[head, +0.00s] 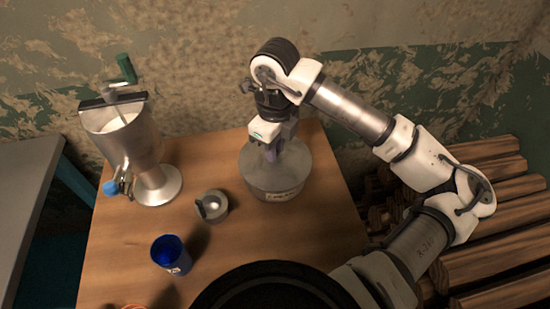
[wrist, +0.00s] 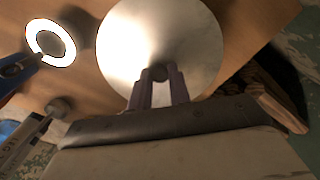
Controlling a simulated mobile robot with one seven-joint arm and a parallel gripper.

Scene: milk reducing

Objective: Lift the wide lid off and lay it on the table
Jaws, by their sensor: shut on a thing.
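A wide round grey metal lid (wrist: 185,40) fills the upper middle of the wrist view, with a dark knob (wrist: 158,73) near its front. My gripper (head: 272,152) is directly above, pointing down. In the wrist view its purple-grey fingers (wrist: 158,82) are shut on the lid's knob. My gripper hides part of the lid in the head view. I cannot tell whether the lid still touches the can.
The wooden table (head: 225,262) has clear room at centre front. A small grey round piece (head: 212,206) lies left of the can, with a blue cup (head: 171,254) nearer. A metal separator (head: 140,150) with a green-handled crank stands back left. Wooden slats (head: 500,210) lie right.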

